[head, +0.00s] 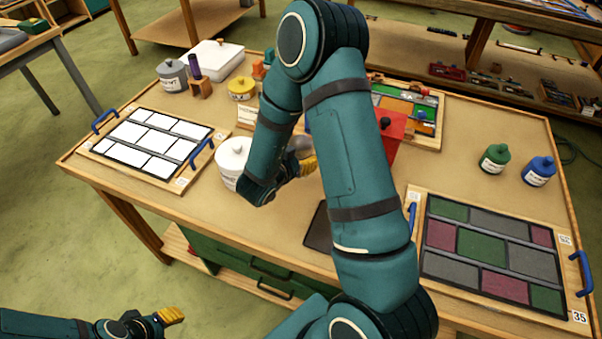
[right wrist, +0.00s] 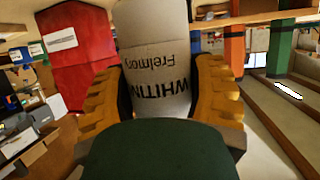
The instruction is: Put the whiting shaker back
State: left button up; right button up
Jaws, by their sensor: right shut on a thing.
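The whiting shaker (right wrist: 156,60) is a pale cylinder with upside-down black lettering that reads "WHITIN". In the right wrist view it stands between the yellow ridged fingers of my right gripper (right wrist: 160,95), which is shut on it. In the head view my right gripper (head: 307,165) shows only as a yellow finger beside my forearm, over the middle of the table. My arm hides most of the gripper and the shaker there. My left gripper (head: 171,316) is low at the left, off the table; its finger gap is unclear.
A white tub (head: 232,158) stands left of my right forearm. A red container (head: 393,132) is behind the arm. Panels in wooden trays lie left (head: 208,132) and right (head: 411,272). Green (head: 494,158) and blue (head: 539,172) bottles stand at right, with bare table around them.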

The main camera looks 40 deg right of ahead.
jog(key=shift+f+b, duration=0.4)
jog(key=shift+f, duration=2.4)
jog(key=shift+r, duration=0.1)
jog(key=o, duration=0.9)
jog(key=shift+f, duration=0.25)
jog(key=shift+c, duration=0.2)
jog(key=o, duration=0.4)
jog(key=shift+o, duration=0.2)
jog(key=shift+r, duration=0.15)
